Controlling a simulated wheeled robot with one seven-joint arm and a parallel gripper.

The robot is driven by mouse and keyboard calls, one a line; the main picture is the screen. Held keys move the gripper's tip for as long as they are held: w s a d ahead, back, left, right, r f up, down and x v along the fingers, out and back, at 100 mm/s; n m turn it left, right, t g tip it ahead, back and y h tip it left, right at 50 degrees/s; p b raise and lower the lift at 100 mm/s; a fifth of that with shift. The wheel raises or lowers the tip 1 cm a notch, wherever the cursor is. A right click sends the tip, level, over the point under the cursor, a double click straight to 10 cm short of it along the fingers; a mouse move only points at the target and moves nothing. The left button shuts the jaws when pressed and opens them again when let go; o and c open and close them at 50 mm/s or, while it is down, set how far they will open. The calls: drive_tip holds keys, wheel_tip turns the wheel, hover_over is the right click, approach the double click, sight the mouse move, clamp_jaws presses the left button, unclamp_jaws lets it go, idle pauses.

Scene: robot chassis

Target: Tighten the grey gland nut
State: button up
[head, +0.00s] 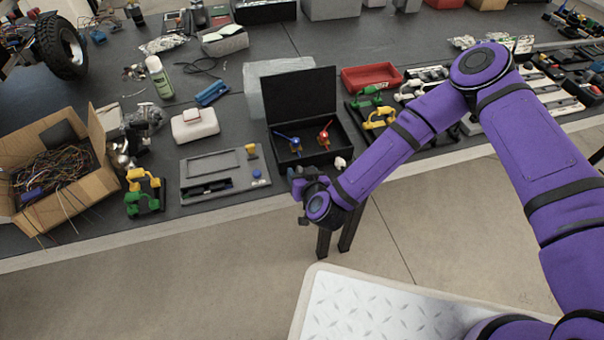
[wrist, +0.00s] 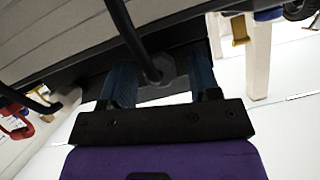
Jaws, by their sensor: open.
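In the wrist view, a dark grey hexagonal nut (wrist: 174,68), which looks like the gland nut, sits against a dark surface. A black cable (wrist: 130,35) runs from it toward the top of the picture. My gripper (wrist: 160,70) is open, with one blue finger on each side of the nut. The fingers look apart from the nut, though I cannot tell how deep they reach around it. In the head view, my gripper (head: 308,188) is at the front edge of the bench, before the open black case. The nut cannot be made out there.
The black case (head: 325,95) with red and blue handled parts stands behind my gripper on the bench (head: 235,205). A grey panel (head: 215,172) lies to its left, and a cardboard box (head: 90,185) farther left. Green and yellow fixtures stand to both sides.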

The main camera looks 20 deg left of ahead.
drive_tip(key=c, duration=0.9)
drive_tip(key=m+y, duration=0.1)
drive_tip(key=m, duration=0.1)
drive_tip(key=m+g+y, duration=0.1)
drive_tip(key=m, duration=0.1)
drive_tip(key=shift+w+d+f+y, duration=0.1)
drive_tip(key=shift+d+y, duration=0.1)
drive_tip(key=shift+y, duration=0.2)
drive_tip(key=m+y, duration=0.1)
drive_tip(key=m, duration=0.2)
drive_tip(key=shift+f+y, duration=0.1)
drive_tip(key=shift+y, duration=0.2)
drive_tip(key=shift+m+y, duration=0.6)
drive_tip(key=shift+m, duration=0.7)
